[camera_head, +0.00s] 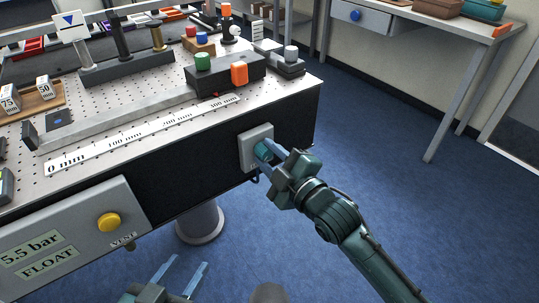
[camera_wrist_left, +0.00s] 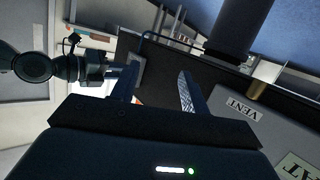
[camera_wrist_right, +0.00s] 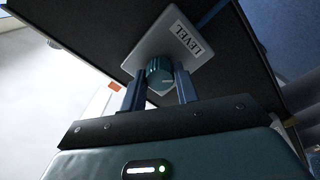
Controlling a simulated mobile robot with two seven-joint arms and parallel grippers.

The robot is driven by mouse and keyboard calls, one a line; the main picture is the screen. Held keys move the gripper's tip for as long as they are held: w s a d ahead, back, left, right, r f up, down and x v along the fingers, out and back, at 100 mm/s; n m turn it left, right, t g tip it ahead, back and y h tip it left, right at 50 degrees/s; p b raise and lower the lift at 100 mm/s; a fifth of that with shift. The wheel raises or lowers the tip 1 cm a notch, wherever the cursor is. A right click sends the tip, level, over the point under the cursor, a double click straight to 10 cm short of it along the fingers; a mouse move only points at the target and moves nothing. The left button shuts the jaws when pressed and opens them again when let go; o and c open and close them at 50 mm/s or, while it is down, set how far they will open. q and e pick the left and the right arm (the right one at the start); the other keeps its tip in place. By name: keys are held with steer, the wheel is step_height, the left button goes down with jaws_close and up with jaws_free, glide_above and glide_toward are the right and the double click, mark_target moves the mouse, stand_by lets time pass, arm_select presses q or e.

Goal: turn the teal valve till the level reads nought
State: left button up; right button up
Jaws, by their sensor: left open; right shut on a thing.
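The teal valve (camera_wrist_right: 159,72) is a round ribbed knob on a pale plate (camera_wrist_right: 185,38) marked LEVEL, fixed to the table's dark side. In the head view the valve (camera_head: 263,151) is partly covered by my right gripper (camera_head: 276,153). My right gripper is shut on the valve, with one finger on each side of it in the right wrist view (camera_wrist_right: 159,88). My left gripper (camera_head: 182,272) is open and empty, low at the bottom of the head view, apart from the table. I cannot make out a level reading.
The perforated table top (camera_head: 120,100) carries a millimetre scale (camera_head: 145,137), a rail and a dark block with a green knob (camera_head: 203,61). A grey panel (camera_head: 70,245) reading 5.5 bar, FLOAT and VENT has a yellow button (camera_head: 108,222). Blue floor (camera_head: 380,190) lies clear to the right.

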arm_select(q)
steer(key=shift+p, duration=0.3)
arm_select(e)
steer(key=shift+r+m+p, duration=0.15)
steer(key=shift+m+p, duration=0.4)
steer(key=shift+m, duration=0.15)
steer(key=shift+m+p, duration=0.7)
steer(key=m+p, duration=0.2)
steer(key=m, duration=0.1)
steer(key=shift+m+p, duration=0.3)
arm_select(q)
steer(key=shift+w+d+f+g+p, duration=0.15)
steer(key=shift+w+d+f+g, duration=0.2)
steer(key=shift+d+g, duration=0.25)
steer(key=shift+w+d+f+g+p, duration=0.15)
steer(key=shift+w+d+f+g, duration=0.15)
steer(key=shift+d+g, duration=0.25)
arm_select(e)
steer(key=shift+m, duration=0.6)
arm_select(q)
steer(key=shift+f, duration=0.15)
steer(key=shift+d, duration=0.1)
arm_select(e)
steer(key=o, duration=1)
steer(key=shift+c, duration=0.2)
arm_select(q)
steer(key=shift+w, duration=0.1)
